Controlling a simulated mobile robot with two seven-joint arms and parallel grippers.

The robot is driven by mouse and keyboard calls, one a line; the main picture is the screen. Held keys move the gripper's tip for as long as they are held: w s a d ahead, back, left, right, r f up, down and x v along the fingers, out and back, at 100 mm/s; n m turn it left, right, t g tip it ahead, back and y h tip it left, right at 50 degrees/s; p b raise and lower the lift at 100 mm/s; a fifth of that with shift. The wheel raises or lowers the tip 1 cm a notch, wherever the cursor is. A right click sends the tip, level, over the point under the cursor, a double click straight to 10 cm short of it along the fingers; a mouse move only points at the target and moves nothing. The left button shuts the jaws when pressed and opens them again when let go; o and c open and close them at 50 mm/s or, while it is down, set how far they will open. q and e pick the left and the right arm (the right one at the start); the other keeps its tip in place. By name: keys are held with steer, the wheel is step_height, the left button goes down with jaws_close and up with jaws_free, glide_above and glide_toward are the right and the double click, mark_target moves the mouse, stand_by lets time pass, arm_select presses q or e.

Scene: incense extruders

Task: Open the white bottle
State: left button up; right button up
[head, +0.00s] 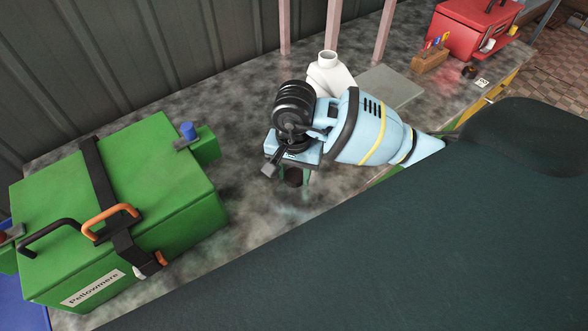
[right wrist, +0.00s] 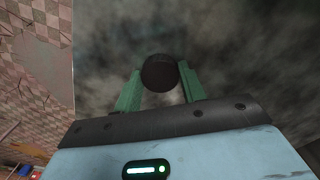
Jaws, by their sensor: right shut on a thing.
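The white bottle (head: 325,74) stands upright on the grey mottled bench, behind my right arm in the head view. Its narrow neck shows at the top with no dark cap on it; its lower part is hidden by my arm. My right gripper (head: 293,176) points down over the bench, to the left of and nearer than the bottle. Its green fingers are shut on a small dark round cap-like thing (head: 293,177), also between the fingertips in the right wrist view (right wrist: 160,72). My left gripper is not in view.
A large green case (head: 125,200) with a black strap and orange handle fills the left of the bench (head: 230,110). A flat grey plate (head: 390,88) lies right of the bottle. A wooden block (head: 430,60) and red box (head: 470,30) stand at the back right.

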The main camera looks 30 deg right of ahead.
mark_target(294, 176)
steer(key=o, duration=1.1)
steer(key=shift+r, duration=0.45)
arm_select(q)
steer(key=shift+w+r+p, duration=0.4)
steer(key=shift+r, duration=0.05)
arm_select(e)
step_height(294, 176, up, 11)
steer(key=shift+r, duration=0.2)
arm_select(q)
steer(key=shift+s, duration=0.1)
arm_select(e)
steer(key=shift+s+f, duration=0.1)
